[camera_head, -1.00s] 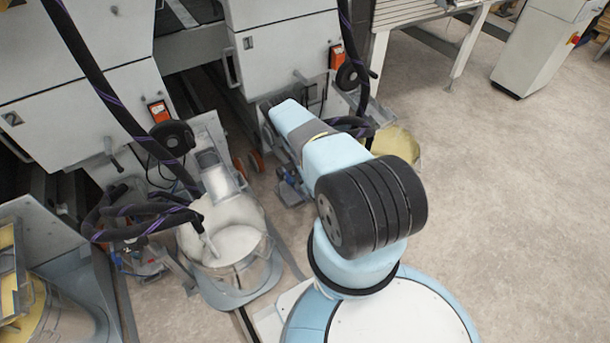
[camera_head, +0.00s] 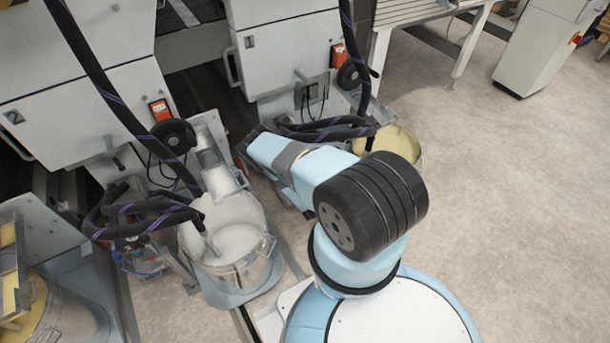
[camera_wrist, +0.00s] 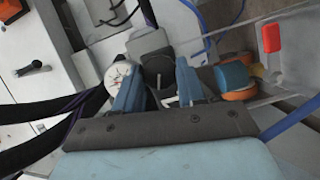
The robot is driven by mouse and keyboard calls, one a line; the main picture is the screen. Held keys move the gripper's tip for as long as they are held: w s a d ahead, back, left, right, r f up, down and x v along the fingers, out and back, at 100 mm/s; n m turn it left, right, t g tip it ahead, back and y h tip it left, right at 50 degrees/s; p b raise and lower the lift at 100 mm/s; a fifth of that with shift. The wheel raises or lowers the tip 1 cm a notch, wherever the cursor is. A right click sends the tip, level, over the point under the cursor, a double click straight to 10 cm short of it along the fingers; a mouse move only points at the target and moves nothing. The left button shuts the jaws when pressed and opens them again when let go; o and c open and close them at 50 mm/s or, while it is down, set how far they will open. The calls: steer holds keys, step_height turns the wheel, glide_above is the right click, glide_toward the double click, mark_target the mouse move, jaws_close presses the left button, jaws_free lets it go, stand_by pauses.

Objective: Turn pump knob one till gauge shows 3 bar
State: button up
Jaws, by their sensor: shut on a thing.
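In the wrist view my gripper (camera_wrist: 159,74) has its two blue fingers on either side of a dark pump knob (camera_wrist: 157,64) and is shut on it. A round white gauge (camera_wrist: 118,75) with a dial face sits just left of the left finger and is partly covered by it. Its needle and reading are too small to make out. In the head view my arm reaches left towards the machine's lower parts, and the gripper and knob are hidden there.
An orange and blue round part (camera_wrist: 236,80) lies right of the fingers, near a red part (camera_wrist: 271,38). Blue hoses and thick black hoses run close by. In the head view a metal bucket (camera_head: 239,273) stands left of my arm. Open floor (camera_head: 510,210) lies to the right.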

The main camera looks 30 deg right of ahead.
steer(key=shift+a+f+n+t, duration=0.15)
steer(key=shift+n+t, duration=0.15)
steer(key=shift+n, duration=0.7)
steer(key=shift+a+f+n+t, duration=0.15)
steer(key=shift+n+t, duration=0.15)
steer(key=shift+n, duration=0.7)
steer(key=shift+s+d, duration=0.1)
steer(key=o, duration=0.7)
steer(key=shift+f, duration=0.1)
steer(key=o, duration=0.4)
steer(key=shift+d, duration=0.1)
steer(key=shift+c, duration=0.2)
